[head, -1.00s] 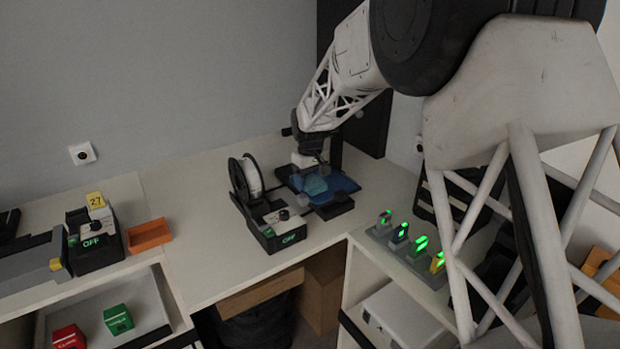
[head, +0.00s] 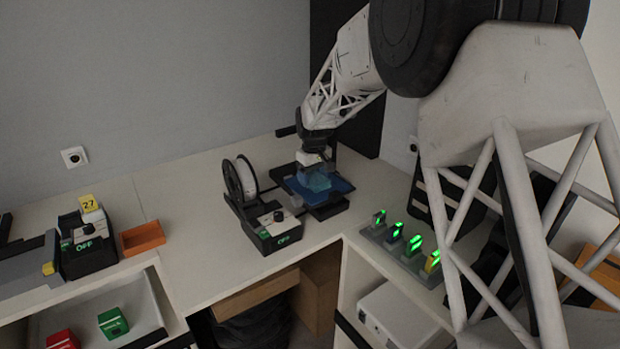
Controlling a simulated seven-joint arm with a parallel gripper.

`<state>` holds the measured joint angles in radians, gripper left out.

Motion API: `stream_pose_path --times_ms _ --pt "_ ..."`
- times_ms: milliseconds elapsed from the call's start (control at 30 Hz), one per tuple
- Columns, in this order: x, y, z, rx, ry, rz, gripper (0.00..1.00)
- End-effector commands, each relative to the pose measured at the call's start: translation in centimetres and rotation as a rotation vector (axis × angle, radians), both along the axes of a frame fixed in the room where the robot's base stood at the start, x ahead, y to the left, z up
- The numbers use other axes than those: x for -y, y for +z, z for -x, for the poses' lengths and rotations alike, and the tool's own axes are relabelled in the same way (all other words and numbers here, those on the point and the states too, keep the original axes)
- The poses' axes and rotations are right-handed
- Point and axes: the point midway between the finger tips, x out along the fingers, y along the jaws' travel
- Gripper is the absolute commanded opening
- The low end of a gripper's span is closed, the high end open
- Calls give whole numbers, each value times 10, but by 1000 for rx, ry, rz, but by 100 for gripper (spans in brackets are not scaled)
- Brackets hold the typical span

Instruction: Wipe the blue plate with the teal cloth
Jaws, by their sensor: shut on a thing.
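The blue plate (head: 337,188) lies flat on the bed of a black machine at the back of the worktop. The teal cloth (head: 317,181) hangs bunched under my gripper (head: 312,168), over the left and middle part of the plate. My gripper points down and is shut on the cloth. The cloth's lower edge looks to be at the plate's surface, but I cannot tell whether it touches. The cloth and gripper hide part of the plate.
A spool (head: 241,178) and a black control box (head: 272,228) reading OFF stand left of the plate. The machine's upright is close behind my gripper. An orange tray (head: 142,237) lies further left. Several green-lit devices (head: 405,238) stand at right. The worktop between is clear.

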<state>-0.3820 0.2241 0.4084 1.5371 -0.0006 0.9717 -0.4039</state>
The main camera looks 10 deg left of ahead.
Motion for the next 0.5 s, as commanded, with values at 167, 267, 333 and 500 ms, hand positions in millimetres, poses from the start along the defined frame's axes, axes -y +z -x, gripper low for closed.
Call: stream_pose_path --times_ms 167,267,333,500 --pt "1 0 -1 0 0 0 50" --pt "1 0 -1 0 0 0 50" --pt "1 0 -1 0 0 0 50" --pt "3 0 -3 0 0 0 50"
